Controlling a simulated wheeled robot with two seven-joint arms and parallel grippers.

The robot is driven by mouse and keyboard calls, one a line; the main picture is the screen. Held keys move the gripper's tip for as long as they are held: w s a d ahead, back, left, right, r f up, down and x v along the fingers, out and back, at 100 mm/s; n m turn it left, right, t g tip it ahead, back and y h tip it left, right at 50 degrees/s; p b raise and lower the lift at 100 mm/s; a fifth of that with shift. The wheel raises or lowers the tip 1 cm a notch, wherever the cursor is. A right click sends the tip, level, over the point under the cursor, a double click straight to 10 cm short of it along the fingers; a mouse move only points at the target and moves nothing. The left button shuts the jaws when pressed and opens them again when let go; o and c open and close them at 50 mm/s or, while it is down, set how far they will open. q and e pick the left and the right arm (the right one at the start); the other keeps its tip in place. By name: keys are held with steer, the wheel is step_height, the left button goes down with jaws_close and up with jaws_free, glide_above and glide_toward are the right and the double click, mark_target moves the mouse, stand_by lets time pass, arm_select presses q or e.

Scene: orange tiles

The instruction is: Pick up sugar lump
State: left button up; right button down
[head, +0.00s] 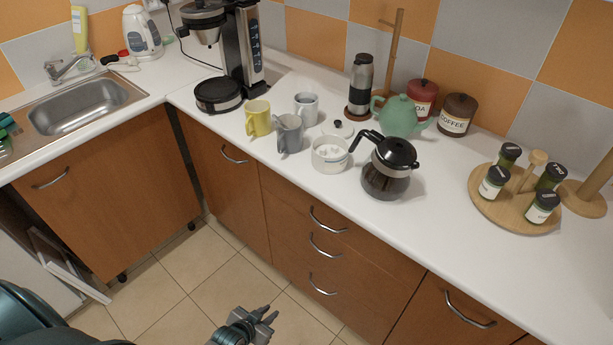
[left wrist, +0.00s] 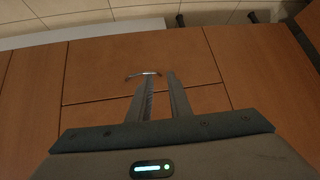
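A white bowl (head: 330,163) with white lumps (head: 329,152) in it stands on the counter, between the grey mug and the glass coffee pot. The lumps are too small to tell apart well. My left gripper (head: 268,317) is low in front of the drawers, below the counter and well apart from the bowl. In the left wrist view its two fingers (left wrist: 160,88) are apart with nothing between them, facing the brown drawer fronts. My right gripper is not in view.
A glass coffee pot (head: 388,172) stands right of the bowl. A grey mug (head: 290,134), a yellow mug (head: 258,118) and another mug (head: 306,109) stand to its left. A teapot (head: 400,116) is behind. Drawer handles (head: 328,220) stick out below the counter.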

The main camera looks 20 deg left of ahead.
arm_select(q)
steer(key=s+f+g, duration=0.2)
steer(key=s+f, duration=0.5)
steer(key=s, duration=0.5)
steer(key=s+d+f+g, duration=0.1)
steer(key=s+f+g, duration=0.2)
steer(key=s, duration=0.9)
steer(key=s+d+f+g+y, duration=0.1)
steer(key=s+f+g, duration=0.1)
steer(key=s+f, duration=0.8)
steer(key=s, duration=0.3)
steer(key=shift+f+g, duration=0.35)
steer(key=shift+g, duration=0.05)
steer(key=shift+w, duration=0.25)
